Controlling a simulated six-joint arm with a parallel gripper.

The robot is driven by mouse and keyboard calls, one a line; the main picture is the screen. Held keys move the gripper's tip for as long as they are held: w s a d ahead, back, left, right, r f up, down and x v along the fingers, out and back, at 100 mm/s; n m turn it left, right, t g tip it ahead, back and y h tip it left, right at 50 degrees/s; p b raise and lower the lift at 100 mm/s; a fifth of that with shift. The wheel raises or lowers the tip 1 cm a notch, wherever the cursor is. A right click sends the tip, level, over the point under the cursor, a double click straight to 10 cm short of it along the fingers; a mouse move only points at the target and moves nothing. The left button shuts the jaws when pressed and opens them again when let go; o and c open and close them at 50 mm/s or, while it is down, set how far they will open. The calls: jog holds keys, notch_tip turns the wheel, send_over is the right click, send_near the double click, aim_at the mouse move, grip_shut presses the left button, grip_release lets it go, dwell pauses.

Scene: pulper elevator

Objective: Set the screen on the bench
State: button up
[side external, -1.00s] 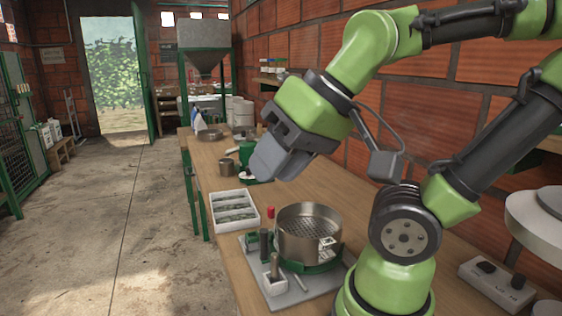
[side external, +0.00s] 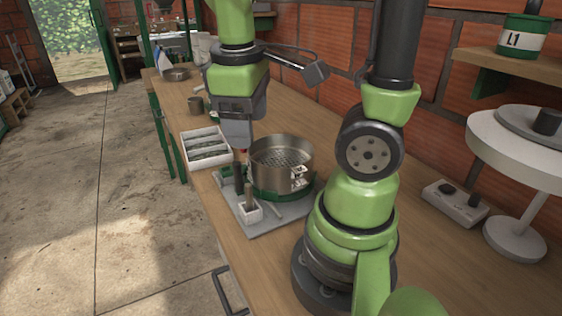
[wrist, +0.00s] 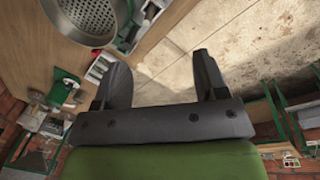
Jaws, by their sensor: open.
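The screen (side external: 282,153) is a round metal pan with a perforated floor. It sits level in a green ring (side external: 281,190) on a grey plate (side external: 268,222) on the wooden bench (side external: 375,222). A small white latch or tag shows on its near side. My gripper (side external: 237,143) points down just left of and behind the screen, open and empty; its tips are close to the rim, but I cannot tell the gap. In the wrist view the screen (wrist: 92,16) is at the top left, outside the open fingers (wrist: 163,72).
A white compartment tray (side external: 206,147) lies left of the plate. A small white holder (side external: 249,212) with an upright handle stands on the plate's front corner. A switch box (side external: 455,204) and a white round stand (side external: 516,237) are at right.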

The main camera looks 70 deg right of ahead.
aim_at(297, 168)
jog(key=shift+s+d+f+n+g+h, duration=0.85)
jog(key=shift+d+f+n+g, duration=0.35)
jog(key=shift+d+f, duration=1.15)
jog(key=shift+s+d+f+n+g+h, duration=0.6)
jog(key=shift+s+d+f+n+g, duration=0.7)
jog(key=shift+f, duration=1.7)
jog(key=shift+s+d+f+n+g+h, duration=0.55)
jog(key=shift+d+f+n+g+h, duration=0.55)
jog(key=shift+d+f, duration=1.45)
jog(key=shift+a+f+y, duration=0.1)
jog(key=shift+y, duration=0.25)
jog(key=c, duration=1.1)
jog(key=shift+c, duration=0.2)
